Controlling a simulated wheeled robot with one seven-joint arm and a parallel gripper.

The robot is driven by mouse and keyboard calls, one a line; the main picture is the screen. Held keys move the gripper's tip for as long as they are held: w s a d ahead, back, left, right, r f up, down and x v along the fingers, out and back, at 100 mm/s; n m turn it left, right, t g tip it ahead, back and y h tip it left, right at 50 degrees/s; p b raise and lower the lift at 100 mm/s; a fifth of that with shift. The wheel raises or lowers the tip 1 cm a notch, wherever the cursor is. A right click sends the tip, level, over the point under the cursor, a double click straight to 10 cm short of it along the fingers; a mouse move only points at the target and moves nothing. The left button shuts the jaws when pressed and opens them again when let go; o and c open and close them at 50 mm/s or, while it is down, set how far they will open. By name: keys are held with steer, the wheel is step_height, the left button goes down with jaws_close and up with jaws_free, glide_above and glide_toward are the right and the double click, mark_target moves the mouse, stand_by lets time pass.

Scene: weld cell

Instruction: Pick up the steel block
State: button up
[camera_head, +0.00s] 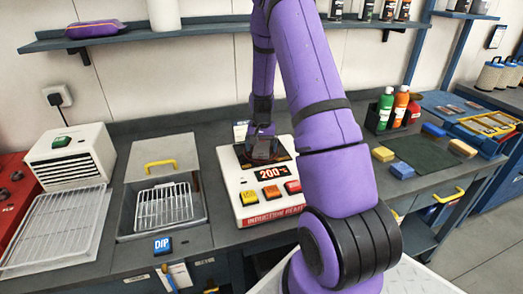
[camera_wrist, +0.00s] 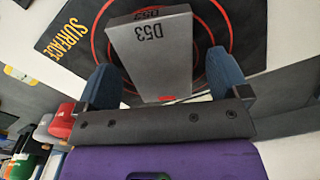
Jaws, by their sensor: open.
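The steel block is a grey block marked D53 (camera_wrist: 150,45). In the wrist view it lies on the black plate with red rings of the induction heater (camera_wrist: 85,28). My gripper (camera_wrist: 160,85) is open, with one blue fingertip on each side of the block's near end. Gaps show between the fingertips and the block. In the head view my gripper (camera_head: 262,148) points down over the heater (camera_head: 240,205), whose display reads 200 °C. My gripper mostly hides the block there.
Left of the heater is a dip basin (camera_head: 165,205) with a wire basket, then a wire rack (camera_head: 55,230) and a white vented unit (camera_head: 72,157). Bottles (camera_head: 392,107) and coloured blocks (camera_head: 401,170) stand to the right. A shelf (camera_head: 150,36) runs above.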

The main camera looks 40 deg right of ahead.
steer(key=c, duration=1.6)
steer(key=shift+r, duration=0.15)
steer(key=shift+c, duration=0.2)
